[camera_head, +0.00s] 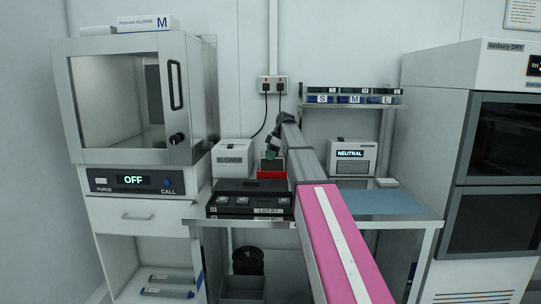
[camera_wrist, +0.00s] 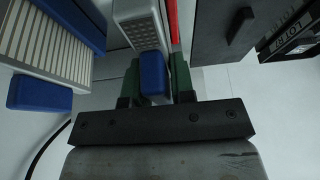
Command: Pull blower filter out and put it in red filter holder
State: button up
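The white blower (camera_head: 230,160) stands on the bench, left of my arm. The red filter holder (camera_head: 272,175) sits right beside it, and a red strip (camera_wrist: 173,18) shows at the top of the wrist view. My gripper (camera_head: 272,154) is above the holder, small and partly hidden in the head view. In the wrist view, its green fingers (camera_wrist: 156,82) close in on both sides of the blue tab of a pale filter (camera_wrist: 136,20), apparently gripping it. The filter's far end is out of frame. A slatted grey part with a blue end (camera_wrist: 40,93) lies to the left.
Black trays (camera_head: 245,198) lie on the bench in front of the blower. A white NEUTRAL box (camera_head: 352,158) and blue mat (camera_head: 380,202) are to the right. A small shelf with bins (camera_head: 350,102) hangs behind. In the wrist view, a dark block (camera_wrist: 208,25) is close on the right.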

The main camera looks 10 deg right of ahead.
jog(key=o, duration=0.5)
jog(key=shift+r, duration=0.1)
jog(key=shift+d+r, duration=0.15)
jog(key=shift+r, duration=0.15)
jog(key=d, duration=0.4)
jog(key=s+d, duration=0.1)
jog(key=d, duration=0.3)
jog(key=s+d, duration=0.1)
jog(key=d, duration=0.3)
jog(key=shift+s+r, duration=0.15)
jog(key=shift+s, duration=0.05)
jog(key=shift+a, duration=0.1)
